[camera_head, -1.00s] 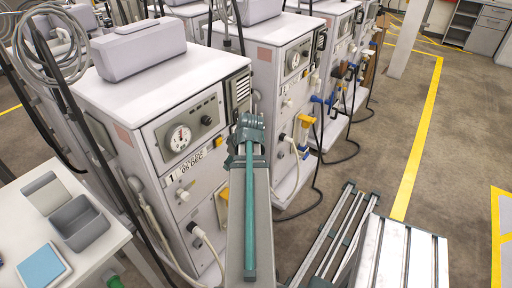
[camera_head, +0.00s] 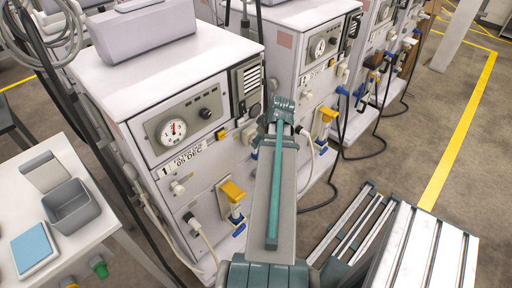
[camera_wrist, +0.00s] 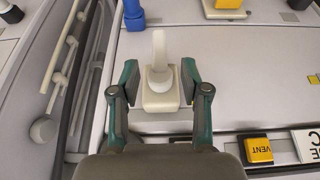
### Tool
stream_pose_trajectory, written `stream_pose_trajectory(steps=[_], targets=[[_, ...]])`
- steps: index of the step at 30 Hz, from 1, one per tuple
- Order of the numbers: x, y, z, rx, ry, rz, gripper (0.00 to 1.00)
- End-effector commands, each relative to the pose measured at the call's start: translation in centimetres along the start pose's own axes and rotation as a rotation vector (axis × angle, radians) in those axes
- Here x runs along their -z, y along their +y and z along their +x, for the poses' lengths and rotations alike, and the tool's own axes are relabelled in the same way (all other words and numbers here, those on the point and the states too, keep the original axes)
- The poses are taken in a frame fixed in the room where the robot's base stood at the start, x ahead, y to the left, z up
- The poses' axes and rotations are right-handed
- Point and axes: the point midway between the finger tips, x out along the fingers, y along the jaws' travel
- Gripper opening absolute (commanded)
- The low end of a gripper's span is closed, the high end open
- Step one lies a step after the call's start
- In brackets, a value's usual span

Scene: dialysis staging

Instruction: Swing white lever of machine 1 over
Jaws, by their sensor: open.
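Machine 1 (camera_head: 150,95) is the nearest white cabinet in the head view, with a round gauge and a label reading 1 and DEC. Its white lever (camera_wrist: 159,52) stands on a pale square base (camera_wrist: 160,98) in the wrist view, its handle pointing up the picture. In the head view the lever (camera_head: 249,134) is partly hidden by my arm, right of the yellow button. My gripper (camera_wrist: 160,80) is open, one finger on each side of the lever and base, with small gaps showing. My arm hides most of the gripper in the head view.
A yellow VENT button (camera_wrist: 258,150) is close to the right finger. A yellow-handled fitting (camera_head: 233,191) and a blue fitting (camera_wrist: 133,14) are nearby. White pipes (camera_wrist: 70,60) run along the left. A table (camera_head: 85,225) with grey bins stands at the left. More machines stand behind.

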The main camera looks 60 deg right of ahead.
Motion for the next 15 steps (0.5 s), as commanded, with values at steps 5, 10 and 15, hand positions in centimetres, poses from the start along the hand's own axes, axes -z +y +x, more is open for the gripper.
stream_pose_trajectory(steps=[5, 10, 15], targets=[[0.1, 0.0, 2.5, 0.002, -0.001, -0.001, 0.46], [0.1, 0.0, 4.7, 0.002, -0.001, 0.0, 0.46], [0.1, 0.0, 6.3, 0.001, 0.0, -0.001, 0.46]])
